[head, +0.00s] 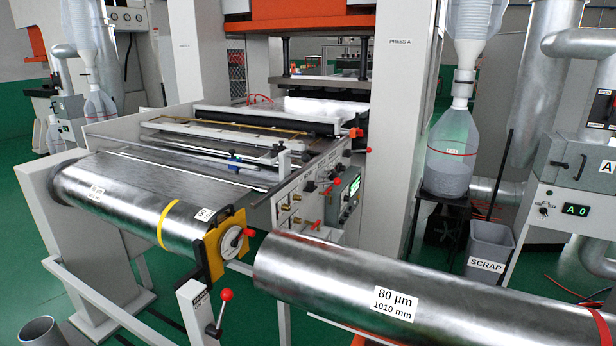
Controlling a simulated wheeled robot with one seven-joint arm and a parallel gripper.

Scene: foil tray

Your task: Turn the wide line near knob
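A grey side panel (318,214) on the near side of the foil line carries several small brass fittings or knobs, red-tipped handles and a small green display (350,198). One brass knob (295,197) sits at its left part. A red knob (336,181) sits higher on the panel. The panel's lettering is too small to read, so I cannot tell which one is the wide line near knob. A foil roll (130,203) with a yellow band feeds the line, with a yellow bearing block (228,243) at its end. My gripper is not in view.
A large foil roll (340,277) marked 80 µm, 1010 mm lies across the front right. A red-balled lever (226,296) stands on a grey post. A scrap bin (490,252) and a grey control unit (572,228) reading A 0 stand right.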

